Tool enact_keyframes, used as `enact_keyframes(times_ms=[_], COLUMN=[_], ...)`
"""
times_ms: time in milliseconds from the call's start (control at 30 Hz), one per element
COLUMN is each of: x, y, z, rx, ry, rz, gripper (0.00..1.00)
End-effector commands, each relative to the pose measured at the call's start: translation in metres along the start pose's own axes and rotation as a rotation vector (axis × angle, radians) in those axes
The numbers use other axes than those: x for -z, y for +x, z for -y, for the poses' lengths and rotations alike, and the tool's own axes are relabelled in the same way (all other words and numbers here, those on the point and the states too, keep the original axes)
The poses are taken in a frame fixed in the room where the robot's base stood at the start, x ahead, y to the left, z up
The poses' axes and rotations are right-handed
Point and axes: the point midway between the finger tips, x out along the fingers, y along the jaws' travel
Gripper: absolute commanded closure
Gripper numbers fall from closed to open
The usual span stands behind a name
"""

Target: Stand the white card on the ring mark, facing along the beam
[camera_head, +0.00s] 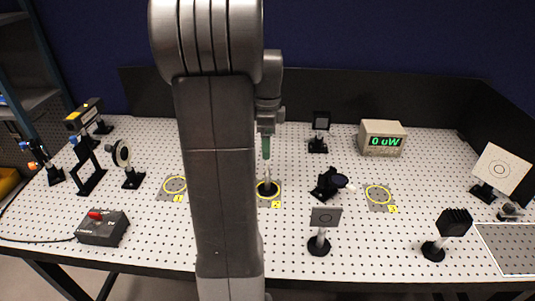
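My gripper (267,130) is at mid-picture, above the middle ring mark (276,196), partly hidden by my arm. Right below it is a thin greenish upright strip (266,148) on a post with a round black base. The base stands inside that yellow ring. The strip seems edge-on; I cannot tell whether it is the card, or whether my fingers are shut on it. A large whitish square card with printed rings (501,168) stands tilted on a black base at the far right. A smaller grey card with a circle (325,217) stands on a post at front centre-right.
Other yellow rings lie at left (175,185) and right (378,194). A black mount (331,184) stands between the middle and right rings. A meter (382,138) reads 0 uW. A control box (103,227) is front left, a black finned block (454,222) front right.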

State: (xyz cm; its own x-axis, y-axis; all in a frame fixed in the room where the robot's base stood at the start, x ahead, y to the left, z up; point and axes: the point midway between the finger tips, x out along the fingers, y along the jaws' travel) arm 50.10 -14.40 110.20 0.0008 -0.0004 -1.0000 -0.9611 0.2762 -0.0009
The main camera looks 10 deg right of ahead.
Motion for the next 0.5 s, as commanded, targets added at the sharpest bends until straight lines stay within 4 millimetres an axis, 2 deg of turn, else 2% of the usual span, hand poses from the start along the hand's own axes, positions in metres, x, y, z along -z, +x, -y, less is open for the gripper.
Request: enact_keyframes(times_ms=[100, 200, 333, 500], x=[0.000, 0.000, 0.000, 0.000], y=[-0.024, -0.039, -0.050, -0.053], z=[0.001, 0.001, 0.001, 0.000], rx=[0.003, 0.003, 0.001, -0.002], ry=[0.000, 0.000, 0.000, 0.000], rz=[0.000, 0.000, 0.000, 0.000], gripper=[0.15, 0.15, 0.15, 0.15])
